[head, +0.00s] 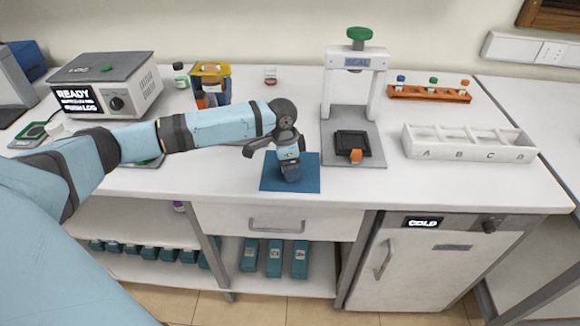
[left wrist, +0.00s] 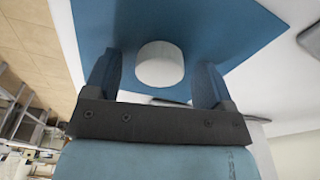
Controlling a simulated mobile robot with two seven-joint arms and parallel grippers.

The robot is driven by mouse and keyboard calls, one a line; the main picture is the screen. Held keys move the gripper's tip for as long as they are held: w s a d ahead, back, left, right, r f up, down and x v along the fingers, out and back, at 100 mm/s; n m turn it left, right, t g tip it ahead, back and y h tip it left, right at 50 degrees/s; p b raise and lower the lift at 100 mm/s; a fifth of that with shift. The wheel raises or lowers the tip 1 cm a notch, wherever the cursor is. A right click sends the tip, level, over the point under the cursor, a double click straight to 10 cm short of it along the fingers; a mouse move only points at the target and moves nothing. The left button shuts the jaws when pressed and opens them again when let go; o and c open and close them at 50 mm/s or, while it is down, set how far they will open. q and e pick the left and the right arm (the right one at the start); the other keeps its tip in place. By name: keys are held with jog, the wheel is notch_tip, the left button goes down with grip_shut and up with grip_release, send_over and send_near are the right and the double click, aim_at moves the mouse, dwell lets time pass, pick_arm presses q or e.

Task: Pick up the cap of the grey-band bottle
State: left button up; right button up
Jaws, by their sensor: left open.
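In the left wrist view a round white cap (left wrist: 160,64) is on the blue mat (left wrist: 215,25). My left gripper (left wrist: 157,82) is open, with one dark finger on each side of the cap and a gap on both sides. In the head view my left gripper (head: 290,173) is low over the blue mat (head: 270,183) and hides the cap. I cannot make out the grey-band bottle for certain in either view. My right gripper is not in view.
An orange rack (head: 430,95) with small bottles is behind. A grey READY device (head: 105,85) stands at the left. The bench front edge is close to the mat.

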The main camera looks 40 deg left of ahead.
pick_arm(q)
jog(key=c, duration=1)
jog(key=shift+c, duration=0.2)
jog(key=shift+r, duration=0.1)
